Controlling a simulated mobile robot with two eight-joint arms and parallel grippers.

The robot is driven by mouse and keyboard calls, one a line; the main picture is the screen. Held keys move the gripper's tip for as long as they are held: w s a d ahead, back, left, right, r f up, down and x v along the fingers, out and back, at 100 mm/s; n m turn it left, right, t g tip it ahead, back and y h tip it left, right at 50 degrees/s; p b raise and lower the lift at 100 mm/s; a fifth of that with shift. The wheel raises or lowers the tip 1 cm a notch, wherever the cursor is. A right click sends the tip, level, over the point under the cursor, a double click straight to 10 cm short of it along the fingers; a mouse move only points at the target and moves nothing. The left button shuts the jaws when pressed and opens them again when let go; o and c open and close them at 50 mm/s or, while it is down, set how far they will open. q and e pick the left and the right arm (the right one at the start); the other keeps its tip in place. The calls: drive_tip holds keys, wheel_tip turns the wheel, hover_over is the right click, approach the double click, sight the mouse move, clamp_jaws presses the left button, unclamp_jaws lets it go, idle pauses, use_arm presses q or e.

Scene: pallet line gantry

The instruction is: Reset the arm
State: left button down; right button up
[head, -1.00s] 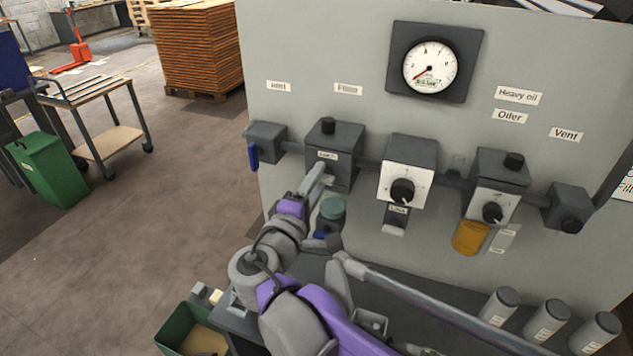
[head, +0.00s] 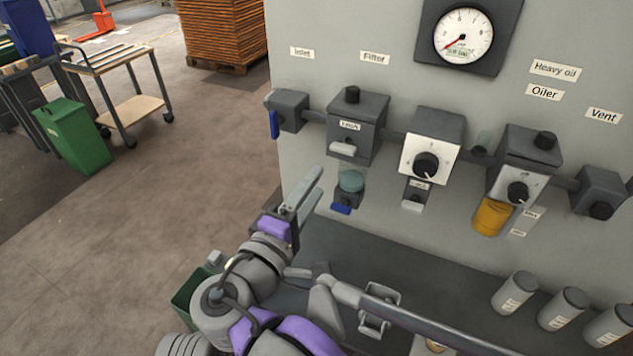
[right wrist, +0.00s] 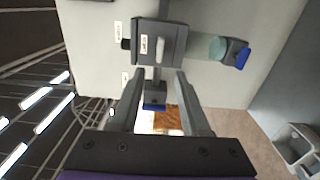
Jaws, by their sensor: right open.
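My right gripper (head: 309,190) is in front of the grey panel, below and left of the filter unit (head: 357,125). In the right wrist view its two fingers (right wrist: 155,100) stand apart with nothing held between them. The filter unit shows past the fingertips there (right wrist: 158,45), with a small light-grey latch on its front. The filter's teal bowl (head: 351,181) hangs under it with a blue tab at the bottom. The gripper is apart from the filter in the head view. My left gripper is not in view.
The panel also holds a blue-handled inlet valve (head: 289,111), a regulator with a black knob (head: 432,147), an oiler with an amber bowl (head: 493,216), and a gauge (head: 463,35). Several grey cylinders (head: 515,293) stand on the ledge. A green bin (head: 73,137) and cart (head: 137,108) stand left.

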idle(0.3)
drive_tip(key=s+d+f+m+g, duration=0.2)
drive_tip(key=d+f+m+g, duration=0.35)
drive_tip(key=d+f, duration=1)
drive_tip(key=s+d+f+m+g+y, duration=0.2)
drive_tip(key=s+f+m+y, duration=0.1)
drive_tip(key=s+f, duration=0.3)
drive_tip(key=s+d+f+m+g+y, duration=0.3)
drive_tip(key=s+f+m+y, duration=0.1)
drive_tip(key=f, duration=0.3)
drive_tip(key=shift+s+m+g, duration=0.35)
drive_tip(key=shift+s+m, duration=0.2)
drive_tip(key=shift+s, duration=0.3)
drive_tip(key=shift+a, duration=0.1)
